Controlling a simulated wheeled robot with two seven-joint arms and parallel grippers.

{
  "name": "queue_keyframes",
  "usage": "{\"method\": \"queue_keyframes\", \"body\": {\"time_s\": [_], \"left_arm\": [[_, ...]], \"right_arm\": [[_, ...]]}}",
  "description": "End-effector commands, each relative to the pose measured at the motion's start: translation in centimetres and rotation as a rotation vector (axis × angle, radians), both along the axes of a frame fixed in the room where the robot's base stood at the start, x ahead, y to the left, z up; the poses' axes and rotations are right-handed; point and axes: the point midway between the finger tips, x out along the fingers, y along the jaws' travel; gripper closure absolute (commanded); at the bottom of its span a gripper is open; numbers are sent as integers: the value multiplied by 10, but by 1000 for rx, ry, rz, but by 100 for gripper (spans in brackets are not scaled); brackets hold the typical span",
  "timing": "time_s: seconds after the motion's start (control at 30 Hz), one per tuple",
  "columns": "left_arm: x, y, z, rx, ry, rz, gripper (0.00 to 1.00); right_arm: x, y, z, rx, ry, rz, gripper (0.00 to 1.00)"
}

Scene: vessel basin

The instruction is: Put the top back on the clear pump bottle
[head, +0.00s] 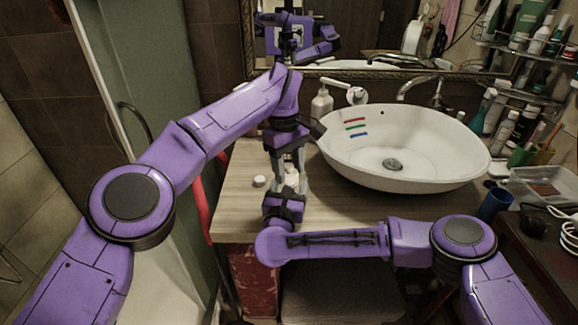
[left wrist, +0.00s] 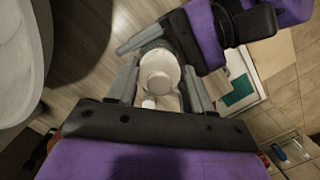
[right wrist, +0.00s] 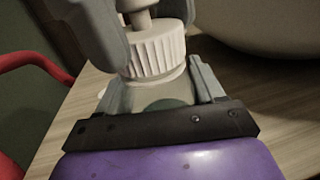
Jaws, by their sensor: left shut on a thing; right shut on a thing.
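The clear pump bottle (right wrist: 166,97) stands upright, its translucent shoulder between the fingers of my right gripper (right wrist: 160,86), which is shut on it. The white pump top (right wrist: 154,54), with a ribbed collar and a stem, sits upright right above the bottle. I cannot tell whether it is fully seated. My left gripper (left wrist: 163,88) comes down from above and is shut on the top, which shows as a white disc (left wrist: 159,74) in the left wrist view. In the head view the grippers largely hide both parts.
A white basin (head: 440,150) stands on the wooden counter (head: 235,205) to the right of the grippers. A small white round item (head: 259,181) lies to their left. A white pump dispenser (head: 321,104) stands behind. A blue cup (head: 494,204) stands at the right.

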Motion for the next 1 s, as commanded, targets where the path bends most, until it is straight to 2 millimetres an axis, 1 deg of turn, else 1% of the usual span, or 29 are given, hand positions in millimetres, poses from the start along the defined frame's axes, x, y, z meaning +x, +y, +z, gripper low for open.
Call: {"method": "queue_keyframes", "body": {"time_s": [0.03, 0.1, 0.2, 0.3, 0.57, 0.6, 0.63, 0.67, 0.87, 0.9, 1.0], "left_arm": [[0, 0, 0, 1, -2, -85, 77], [0, 1, 0, 1, -2, -196, 77], [0, 1, 0, 0, -2, -299, 77], [0, 1, 0, -1, -2, -341, 77], [0, 2, 0, -1, -3, -345, 77], [0, 2, 0, -1, -3, -344, 36], [0, 2, 0, -1, -3, -344, 27], [0, 1, 0, -1, -2, -344, 24], [0, 1, 0, -2, -2, -345, 24], [0, 1, 0, -1, -2, -343, 28], [1, 2, 2, 1, -1, -291, 28]], "right_arm": [[0, -1, 0, 0, 1, -2, 100], [0, -1, 0, 0, 1, -2, 100], [0, -1, 0, 0, 1, -2, 100], [0, -1, 0, 0, 1, -2, 100], [0, -1, 0, 1, 1, -2, 100], [0, -1, 0, 1, 1, -2, 100], [0, -1, 0, 1, 1, -2, 100], [0, -1, 0, 1, 1, -2, 100], [0, -1, 0, 0, 1, -2, 100], [0, -1, 0, 0, 1, -1, 100], [0, 0, 0, 0, 1, -1, 100]]}}
